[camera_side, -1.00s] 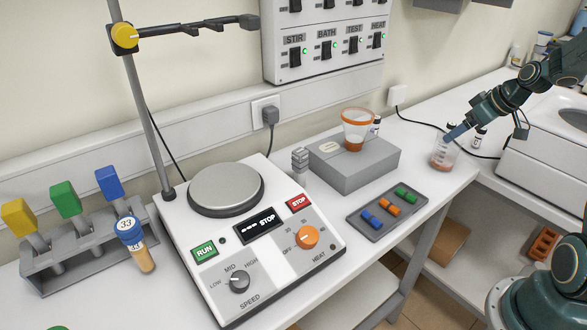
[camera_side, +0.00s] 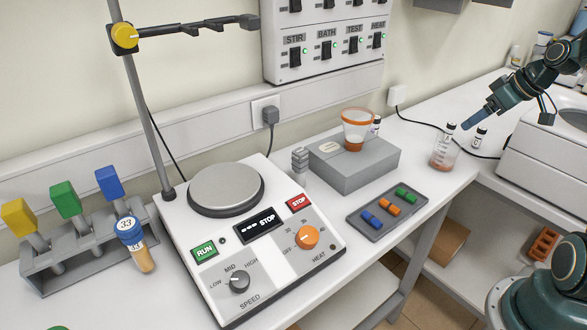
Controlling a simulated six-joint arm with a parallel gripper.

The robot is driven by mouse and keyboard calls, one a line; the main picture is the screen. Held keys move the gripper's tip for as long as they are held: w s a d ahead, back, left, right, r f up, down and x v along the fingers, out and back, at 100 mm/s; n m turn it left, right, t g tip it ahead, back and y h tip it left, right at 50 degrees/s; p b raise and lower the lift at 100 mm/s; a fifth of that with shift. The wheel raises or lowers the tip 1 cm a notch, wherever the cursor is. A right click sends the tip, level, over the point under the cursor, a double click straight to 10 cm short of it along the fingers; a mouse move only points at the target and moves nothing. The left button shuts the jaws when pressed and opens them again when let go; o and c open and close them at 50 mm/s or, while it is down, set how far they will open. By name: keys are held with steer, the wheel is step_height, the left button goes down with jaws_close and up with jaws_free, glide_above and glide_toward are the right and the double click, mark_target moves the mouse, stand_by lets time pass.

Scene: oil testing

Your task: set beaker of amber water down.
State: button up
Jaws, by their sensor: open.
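A small clear beaker (camera_side: 444,152) with a little reddish-amber liquid in its bottom stands upright on the white bench, near its right edge. My gripper (camera_side: 467,126) is open, up and to the right of the beaker, with a gap between them. Its blue fingertips point down and left and hold nothing. Another cup with an orange rim and orange liquid (camera_side: 355,128) stands on the grey block (camera_side: 360,174).
A grey tray (camera_side: 362,226) with coloured pieces lies in front of the block. A hotplate stirrer (camera_side: 276,262) fills the middle. A white machine (camera_side: 535,150) stands at right.

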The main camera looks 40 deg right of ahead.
steer(key=a+r, duration=0.4)
steer(key=a, duration=0.6)
steer(key=s+a+r, duration=0.1)
steer(key=s+a, duration=0.5)
steer(key=a, duration=0.2)
steer(key=s+a+r+g, duration=0.1)
steer(key=s+a, duration=0.5)
steer(key=a, duration=0.3)
steer(key=shift+s+a+r, duration=0.2)
steer(key=shift+s+a, duration=0.05)
steer(key=shift+s, duration=0.1)
